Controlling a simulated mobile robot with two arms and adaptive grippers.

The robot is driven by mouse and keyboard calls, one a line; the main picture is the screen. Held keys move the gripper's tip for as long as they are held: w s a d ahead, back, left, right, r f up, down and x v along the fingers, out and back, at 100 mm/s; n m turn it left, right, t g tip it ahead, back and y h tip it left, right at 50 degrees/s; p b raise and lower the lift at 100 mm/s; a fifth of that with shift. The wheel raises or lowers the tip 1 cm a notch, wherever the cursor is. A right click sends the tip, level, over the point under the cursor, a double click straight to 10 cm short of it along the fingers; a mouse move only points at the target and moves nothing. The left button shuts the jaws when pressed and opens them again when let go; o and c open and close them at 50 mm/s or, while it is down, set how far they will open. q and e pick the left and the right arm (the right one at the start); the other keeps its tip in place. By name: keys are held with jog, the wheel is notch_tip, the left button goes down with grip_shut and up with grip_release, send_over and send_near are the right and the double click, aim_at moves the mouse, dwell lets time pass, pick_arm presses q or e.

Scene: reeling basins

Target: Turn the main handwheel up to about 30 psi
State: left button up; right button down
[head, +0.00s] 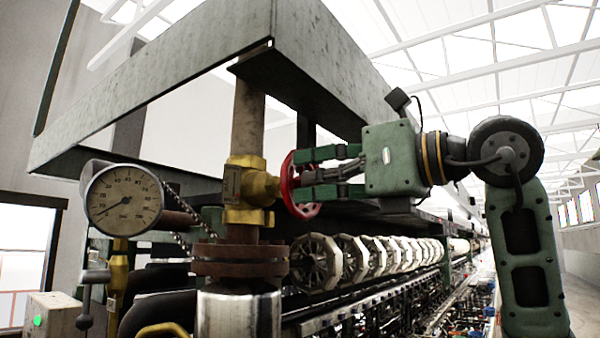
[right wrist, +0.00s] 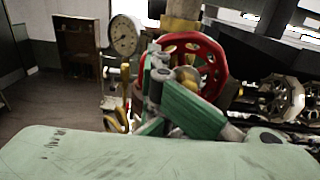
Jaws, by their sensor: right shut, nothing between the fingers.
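The red main handwheel (head: 298,185) sits edge-on at the right side of a brass valve (head: 248,190) on a vertical pipe. In the right wrist view the wheel (right wrist: 196,60) faces me, with its spokes and hub partly hidden by green fingers. My right gripper (head: 297,172) reaches in from the right with its fingertips at the wheel; the right wrist view also shows the gripper (right wrist: 165,85). It is shut with nothing held; whether it touches the wheel is unclear. The round gauge (head: 124,200) has its needle toward the lower left, near the scale's low end. My left gripper is out of view.
A row of pale reels (head: 350,258) runs back below my right gripper. A metal beam frame (head: 330,70) hangs above the valve. A rusty flange (head: 240,260) lies below it. A box with a green light (head: 50,314) stands at lower left.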

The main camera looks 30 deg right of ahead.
jog(key=d+n, duration=0.1)
jog(key=n, duration=0.8)
jog(key=d+n, duration=0.1)
jog(key=n, duration=0.8)
jog(key=d+n, duration=0.1)
jog(key=n, duration=0.8)
jog(key=shift+w+f, duration=0.1)
jog(key=c, duration=2.5)
grip_release()
jog(key=shift+c, duration=0.2)
